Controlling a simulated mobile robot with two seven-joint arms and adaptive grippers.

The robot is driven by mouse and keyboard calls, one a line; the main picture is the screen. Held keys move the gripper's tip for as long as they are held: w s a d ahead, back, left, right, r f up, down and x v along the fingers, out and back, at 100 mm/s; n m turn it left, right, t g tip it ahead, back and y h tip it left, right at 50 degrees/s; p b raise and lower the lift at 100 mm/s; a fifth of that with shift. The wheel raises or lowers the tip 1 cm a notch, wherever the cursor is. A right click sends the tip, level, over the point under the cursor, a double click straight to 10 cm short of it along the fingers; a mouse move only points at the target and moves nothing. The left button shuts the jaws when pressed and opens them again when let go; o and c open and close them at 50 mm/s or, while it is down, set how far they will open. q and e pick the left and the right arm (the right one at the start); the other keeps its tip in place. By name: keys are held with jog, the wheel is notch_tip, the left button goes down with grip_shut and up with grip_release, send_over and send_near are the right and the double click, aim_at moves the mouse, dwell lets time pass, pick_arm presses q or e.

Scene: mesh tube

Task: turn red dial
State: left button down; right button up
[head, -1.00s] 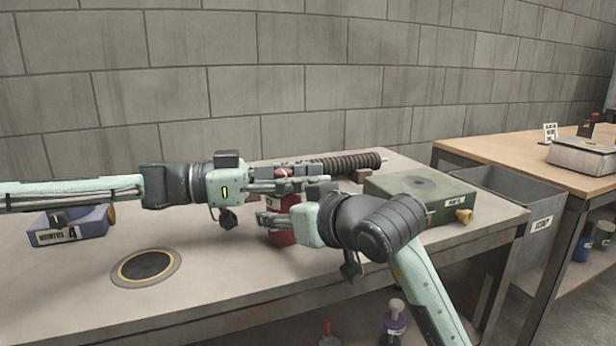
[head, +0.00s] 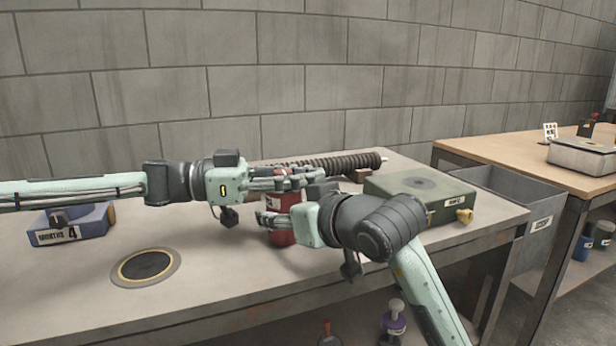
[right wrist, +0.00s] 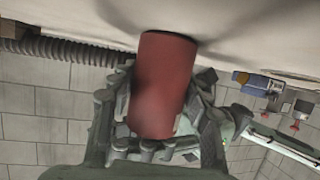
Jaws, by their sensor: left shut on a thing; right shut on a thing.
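The red cylinder (head: 284,234) stands upright on the workbench, with a pale label on its side. It fills the middle of the right wrist view (right wrist: 163,80), where the picture is upside down. My right gripper (head: 270,219) is shut on its body, fingers on both sides. My left gripper (head: 298,181) reaches in from the left at the cylinder's top and is shut on that top part. A bit of red shows among the left fingers. The fingers hide most of the top, so I cannot make out a separate dial there.
A ribbed dark tube (head: 335,163) lies behind the grippers. A green box (head: 420,191) with a brass knob stands right, a blue box (head: 72,226) left. A round dark pad (head: 146,266) lies front left. A grey bin (head: 515,205) stands between the benches.

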pick_arm(q)
jog(key=shift+s+a+r+m+g+y, duration=0.15)
jog(key=shift+s+m+g+y, duration=0.45)
jog(key=shift+m+g, duration=1.15)
jog(key=shift+s+a+f+m+g+y, duration=0.1)
jog(key=shift+s+a+m+g+y, duration=0.15)
jog(key=shift+m+g+y, duration=1.4)
jog(key=shift+s+a+r+m+g+h, duration=0.1)
jog(key=shift+s+m+g, duration=0.55)
jog(key=shift+g, duration=2.05)
jog(key=shift+w+m, duration=0.15)
jog(key=shift+m, duration=0.1)
jog(key=c, duration=1.3)
grip_release()
jog(key=shift+c, duration=0.2)
notch_tip(320, 180, up, 10)
